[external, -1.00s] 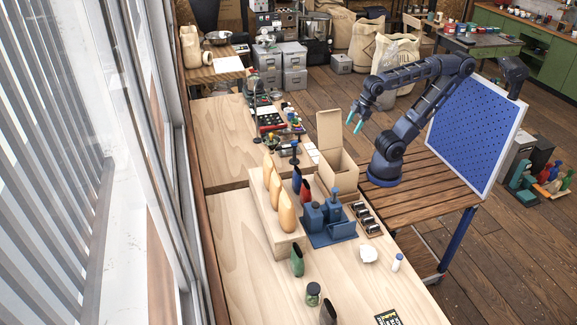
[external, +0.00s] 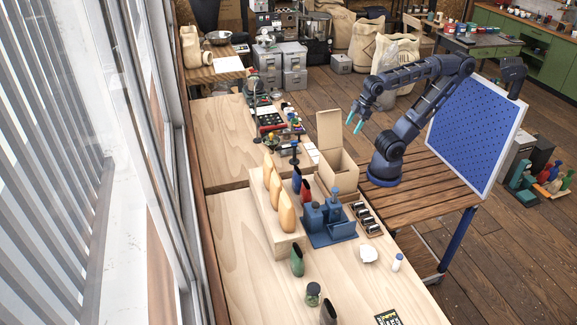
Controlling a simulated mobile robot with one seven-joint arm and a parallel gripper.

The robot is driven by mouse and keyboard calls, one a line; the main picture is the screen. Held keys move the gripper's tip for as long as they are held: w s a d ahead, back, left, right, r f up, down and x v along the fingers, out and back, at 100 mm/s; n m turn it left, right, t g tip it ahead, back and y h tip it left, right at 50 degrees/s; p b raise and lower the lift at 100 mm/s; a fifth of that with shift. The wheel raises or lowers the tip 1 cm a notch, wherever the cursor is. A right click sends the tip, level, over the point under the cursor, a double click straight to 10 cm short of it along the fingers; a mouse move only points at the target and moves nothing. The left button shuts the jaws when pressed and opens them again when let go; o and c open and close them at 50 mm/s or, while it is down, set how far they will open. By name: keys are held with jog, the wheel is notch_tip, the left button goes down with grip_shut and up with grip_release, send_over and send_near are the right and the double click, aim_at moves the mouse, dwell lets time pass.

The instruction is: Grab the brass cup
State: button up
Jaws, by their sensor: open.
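My gripper (external: 354,123) hangs from my dark blue arm, its two teal fingertips apart and empty. It is above and beyond the open cardboard box (external: 338,172), clear of the table. I cannot make out a brass cup for certain in this view. Small items crowd the far part of the table around a tray (external: 270,122), too small to tell apart, and the box's inside is partly hidden.
A wooden block (external: 290,245) with several tan rounded pieces stands mid-table. The table's left side is clear.

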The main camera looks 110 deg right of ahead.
jog(key=shift+c, duration=0.2)
dwell(0.3)
jog(key=shift+c, duration=0.8)
jog(key=shift+r, duration=0.1)
